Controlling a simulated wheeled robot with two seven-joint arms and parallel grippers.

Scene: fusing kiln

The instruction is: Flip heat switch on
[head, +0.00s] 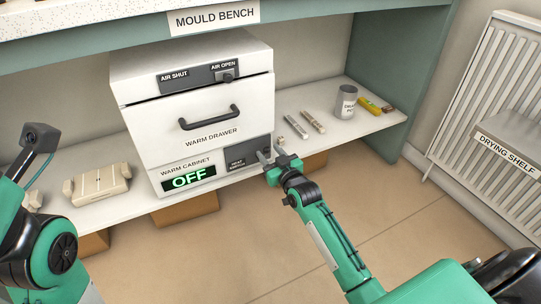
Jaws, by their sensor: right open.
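The heat switch panel (237,162) is a dark plate at the lower right of the white warm cabinet (190,145). Its label is partly readable, and my right gripper hides its right part, so I cannot see the switch lever clearly. A display (189,180) left of the panel reads OFF in green. My right gripper (270,156) is open, with its fingertips at the right edge of the panel; I cannot tell if they touch it. My left arm shows at the left edge, but its gripper fingers are not clearly visible.
The warm drawer (205,115) above is shut, with a dark handle (209,120) and an air slider (226,75). On the shelf (300,97) to the right are rods (313,122), a grey can (346,102) and a yellow item (368,105). A beige mould (98,184) lies left.

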